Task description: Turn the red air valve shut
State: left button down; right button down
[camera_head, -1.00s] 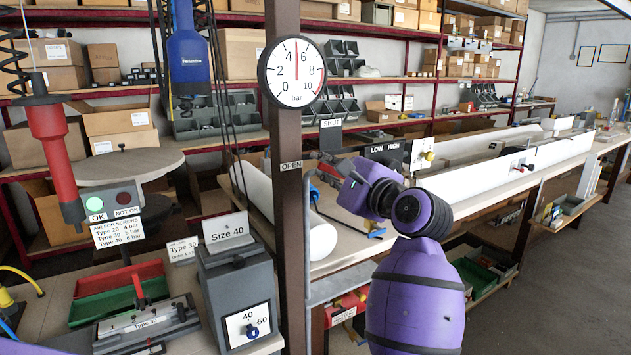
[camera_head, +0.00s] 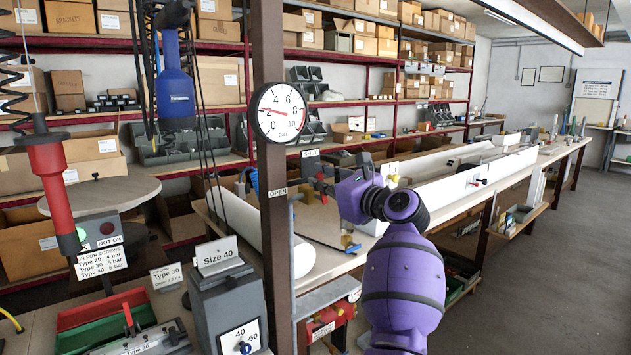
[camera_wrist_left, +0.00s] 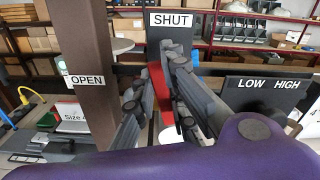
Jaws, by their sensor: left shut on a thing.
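The red air valve handle (camera_wrist_left: 159,90) shows in the left wrist view, upright in front of the plate with the SHUT sign (camera_wrist_left: 171,20). My left gripper (camera_wrist_left: 168,85) has its grey fingers on both sides of the handle and is shut on it. The OPEN sign (camera_wrist_left: 87,80) is on the brown post, to the left. In the head view my left gripper (camera_head: 322,185) is beside the post, under the SHUT sign (camera_head: 310,153); the handle is mostly hidden there. The pressure gauge (camera_head: 281,112) needle points left, near 2 bar. My right gripper is not in view.
The brown post (camera_head: 273,230) stands close left of my gripper. A LOW HIGH panel (camera_wrist_left: 264,92) is close on the right in the wrist view. A white roll (camera_head: 290,262) lies on the bench behind. A Size 40 box (camera_head: 220,300) stands at the front left.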

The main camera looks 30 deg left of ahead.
pick_arm(q)
jog(key=shift+w+d+r+m, duration=0.1)
jog(key=shift+w+r+m, duration=0.15)
jog(key=shift+m, duration=0.45)
jog(key=shift+w+f+m+p, duration=0.1)
jog(key=shift+w+m+p, duration=0.1)
jog(key=shift+m+p, duration=0.25)
jog(key=shift+w+d+m, duration=0.1)
jog(key=shift+m, duration=0.15)
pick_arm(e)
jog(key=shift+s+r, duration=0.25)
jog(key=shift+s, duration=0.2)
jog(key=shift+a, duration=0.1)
pick_arm(q)
jog(key=shift+f, duration=0.1)
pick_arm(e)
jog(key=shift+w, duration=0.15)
pick_arm(q)
jog(key=c, duration=1.8)
grip_release()
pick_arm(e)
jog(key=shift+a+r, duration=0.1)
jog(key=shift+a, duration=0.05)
pick_arm(q)
jog(key=shift+o, duration=0.2)
jog(key=shift+d, duration=0.1)
jog(key=v, duration=1.2)
